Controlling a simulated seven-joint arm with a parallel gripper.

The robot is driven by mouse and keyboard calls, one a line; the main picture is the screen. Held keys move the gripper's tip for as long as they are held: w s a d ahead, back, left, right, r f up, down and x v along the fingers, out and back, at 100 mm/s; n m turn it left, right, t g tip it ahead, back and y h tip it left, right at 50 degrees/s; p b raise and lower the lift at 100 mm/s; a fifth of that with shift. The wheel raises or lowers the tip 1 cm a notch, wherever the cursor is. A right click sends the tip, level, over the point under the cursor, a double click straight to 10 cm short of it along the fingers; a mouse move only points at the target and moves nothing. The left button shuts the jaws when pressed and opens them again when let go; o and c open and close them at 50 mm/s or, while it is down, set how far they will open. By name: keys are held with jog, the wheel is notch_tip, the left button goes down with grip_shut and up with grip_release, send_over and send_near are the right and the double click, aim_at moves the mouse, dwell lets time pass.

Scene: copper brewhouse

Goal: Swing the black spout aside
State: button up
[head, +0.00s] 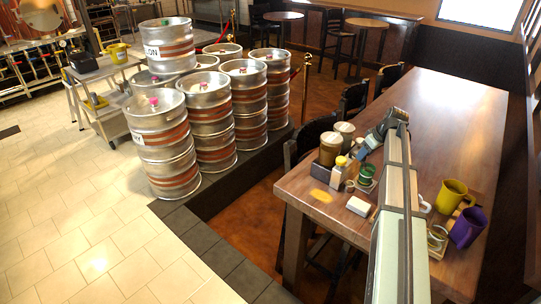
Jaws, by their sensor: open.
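I cannot make out a black spout for certain in the head view; it may be hidden behind my arm or too small to tell. My arm reaches over the wooden table (463,120) from the bottom right. It bends near the table's middle, and my gripper (371,141) points down and left beside the group of jars. The gripper is open, and its fingers are small and dark in this view. I cannot tell whether it touches anything.
Near the gripper stand a brown jar (330,150), a yellow-capped bottle (340,164) and a green tin (366,171). A white block (358,206) lies in front. Stacked kegs (165,145) are left.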

jog(key=s+d+r+n, duration=0.1)
jog(key=s+d+r, duration=0.1)
jog(key=r, duration=0.5)
jog(key=s+d+r+n, duration=0.1)
jog(key=d+r, duration=0.2)
jog(key=r, duration=0.3)
jog(key=w+a+f+n+g, duration=0.1)
jog(key=a+f, duration=0.3)
jog(key=a, duration=0.9)
jog(key=w+a+f+n+g+y, duration=0.1)
jog(key=w+a+f, duration=0.2)
jog(key=a, duration=1.1)
jog(key=w+a+f+n+g+y, duration=0.1)
jog(key=a+f, duration=0.6)
jog(key=a, duration=0.7)
jog(key=shift+w+a+n, duration=0.25)
jog(key=shift+w+n, duration=0.25)
jog(key=shift+f, duration=0.15)
